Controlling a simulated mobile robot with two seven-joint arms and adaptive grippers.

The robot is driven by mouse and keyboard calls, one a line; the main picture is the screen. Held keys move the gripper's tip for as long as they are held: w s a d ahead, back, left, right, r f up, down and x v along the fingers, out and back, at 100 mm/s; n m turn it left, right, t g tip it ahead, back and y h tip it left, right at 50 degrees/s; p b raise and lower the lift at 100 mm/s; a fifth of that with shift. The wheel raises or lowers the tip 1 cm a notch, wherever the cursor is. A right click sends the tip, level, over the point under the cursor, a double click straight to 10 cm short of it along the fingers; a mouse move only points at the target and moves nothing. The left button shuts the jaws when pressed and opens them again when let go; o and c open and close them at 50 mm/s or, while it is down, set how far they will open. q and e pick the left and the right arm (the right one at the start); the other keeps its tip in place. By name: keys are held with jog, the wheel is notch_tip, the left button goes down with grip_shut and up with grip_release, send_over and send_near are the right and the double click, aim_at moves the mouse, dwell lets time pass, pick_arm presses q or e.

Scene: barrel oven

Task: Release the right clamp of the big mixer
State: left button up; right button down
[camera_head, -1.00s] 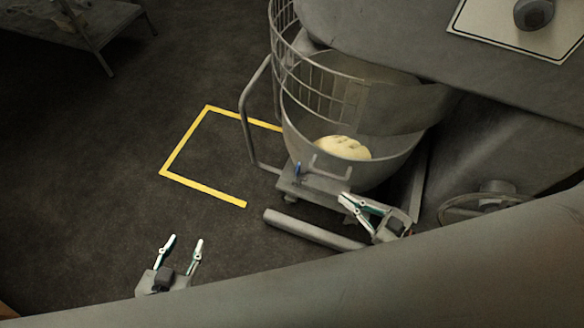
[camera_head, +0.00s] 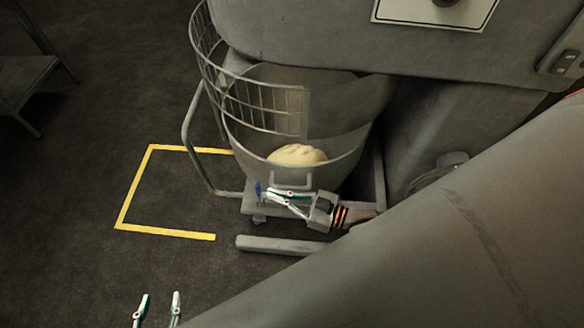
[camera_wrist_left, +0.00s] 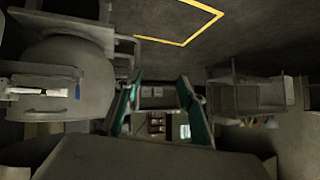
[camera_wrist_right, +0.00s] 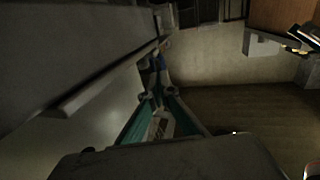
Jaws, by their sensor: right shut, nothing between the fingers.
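The big mixer's bowl (camera_head: 345,165) sits on a low wheeled carriage with pale dough (camera_head: 298,155) inside. A small upright blue-handled clamp lever (camera_head: 258,188) stands at the carriage's near left; a blue part also shows ahead of the fingers in the right wrist view (camera_wrist_right: 160,62). My right gripper (camera_head: 268,194) is shut and empty, pointing left in front of the bowl, with its tips close beside the blue lever. Whether they touch it I cannot tell. My left gripper (camera_head: 159,296) is open and empty, low over the floor at the lower left.
A wire guard (camera_head: 240,95) and the mixer head (camera_head: 400,45) hang over the bowl. A curved push handle (camera_head: 187,130) stands left of it. A floor bar (camera_head: 280,244) lies in front. Yellow tape (camera_head: 135,190) marks clear floor at left. A table (camera_head: 22,75) stands far left.

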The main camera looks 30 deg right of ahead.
jog(key=shift+w+a, duration=0.5)
jog(key=shift+w, duration=0.05)
